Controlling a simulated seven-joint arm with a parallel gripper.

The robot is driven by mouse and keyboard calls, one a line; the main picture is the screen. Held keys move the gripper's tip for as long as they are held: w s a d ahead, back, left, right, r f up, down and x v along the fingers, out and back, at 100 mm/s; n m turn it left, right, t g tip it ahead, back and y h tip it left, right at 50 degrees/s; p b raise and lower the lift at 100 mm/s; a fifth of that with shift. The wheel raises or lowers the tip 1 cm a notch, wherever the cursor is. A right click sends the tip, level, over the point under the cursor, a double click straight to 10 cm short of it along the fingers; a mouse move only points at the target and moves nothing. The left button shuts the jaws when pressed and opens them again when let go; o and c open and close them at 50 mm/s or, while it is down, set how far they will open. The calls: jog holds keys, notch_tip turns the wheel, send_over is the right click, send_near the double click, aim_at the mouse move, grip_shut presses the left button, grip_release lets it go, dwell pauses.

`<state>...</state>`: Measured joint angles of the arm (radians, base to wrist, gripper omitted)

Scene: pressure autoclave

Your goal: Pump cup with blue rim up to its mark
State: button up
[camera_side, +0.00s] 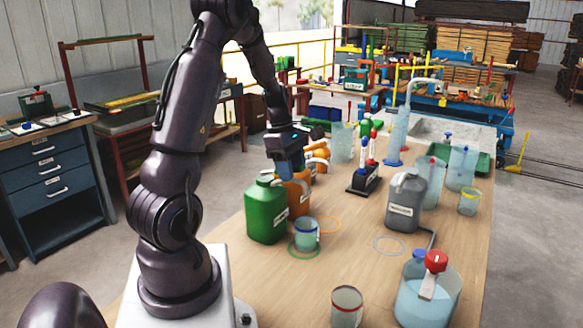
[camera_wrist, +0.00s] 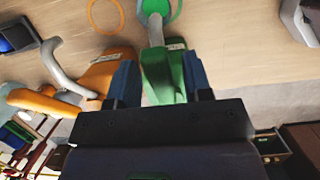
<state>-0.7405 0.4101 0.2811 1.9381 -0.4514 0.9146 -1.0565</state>
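The cup with a blue rim (camera_side: 306,236) stands upright inside a green ring (camera_side: 291,252) on the table, just right of the green jug (camera_side: 268,212). It seems to hold some liquid, but its mark is too small to make out. My gripper (camera_side: 284,162) is above the table by the green jug and the orange jug (camera_side: 299,190). In the wrist view its two blue fingers (camera_wrist: 160,85) are apart, with the green jug (camera_wrist: 163,75) showing between them. I see no object clamped, and contact cannot be told.
A blue pump (camera_side: 398,135) stands at the back. Bare table lies around the orange ring (camera_side: 325,218).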

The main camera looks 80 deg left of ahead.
jog(key=v, duration=1.3)
dwell(0.4)
